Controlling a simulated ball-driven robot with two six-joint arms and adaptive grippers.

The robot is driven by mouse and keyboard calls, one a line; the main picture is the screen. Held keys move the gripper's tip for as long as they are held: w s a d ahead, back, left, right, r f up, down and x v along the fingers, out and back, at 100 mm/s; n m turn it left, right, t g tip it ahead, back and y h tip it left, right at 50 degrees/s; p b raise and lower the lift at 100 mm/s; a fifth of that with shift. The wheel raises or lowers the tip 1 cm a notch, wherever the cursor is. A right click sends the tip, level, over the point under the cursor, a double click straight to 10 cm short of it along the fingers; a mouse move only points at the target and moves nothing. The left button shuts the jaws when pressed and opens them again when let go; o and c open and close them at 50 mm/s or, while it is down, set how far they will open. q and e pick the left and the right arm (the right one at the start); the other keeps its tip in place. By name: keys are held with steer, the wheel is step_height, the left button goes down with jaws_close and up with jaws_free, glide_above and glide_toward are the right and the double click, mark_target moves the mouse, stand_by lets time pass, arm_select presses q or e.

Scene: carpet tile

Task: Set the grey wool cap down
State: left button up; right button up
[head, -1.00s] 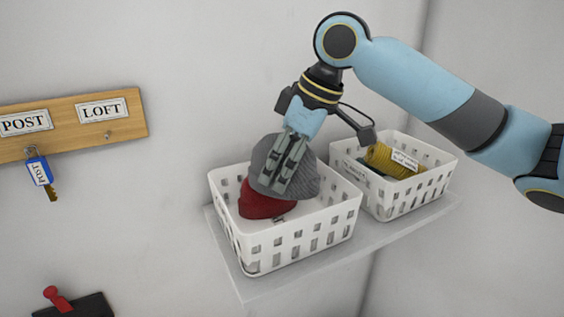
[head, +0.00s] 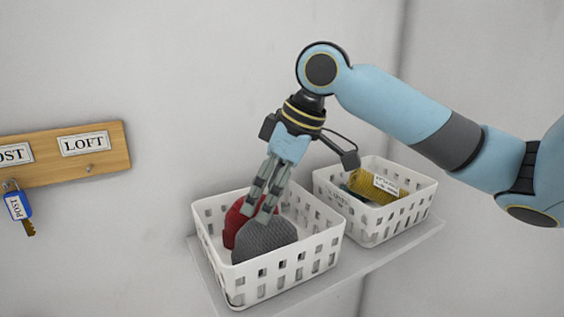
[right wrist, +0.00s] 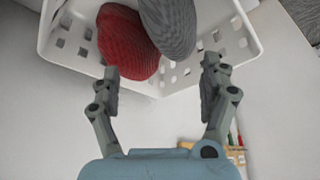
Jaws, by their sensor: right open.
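The grey wool cap (head: 265,241) lies in the front white basket (head: 285,279), in front of a red cap (head: 236,219) and touching or overlapping it. My right gripper (head: 263,212) reaches down into this basket from above, by the two caps. In the right wrist view its fingers (right wrist: 162,82) are spread apart with nothing between the tips. The grey cap (right wrist: 171,25) and the red cap (right wrist: 127,42) show beyond the fingertips there. My left gripper is in no view.
A second white basket (head: 413,211) with a yellow knitted item (head: 405,205) stands behind on the same shelf (head: 356,270). A wooden key board (head: 75,163) hangs on the wall at left, with a blue-tagged key (head: 18,206) under it.

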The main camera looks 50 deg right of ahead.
steer(key=b+v, duration=0.8)
steer(key=v, duration=0.3)
steer(key=shift+r, duration=0.2)
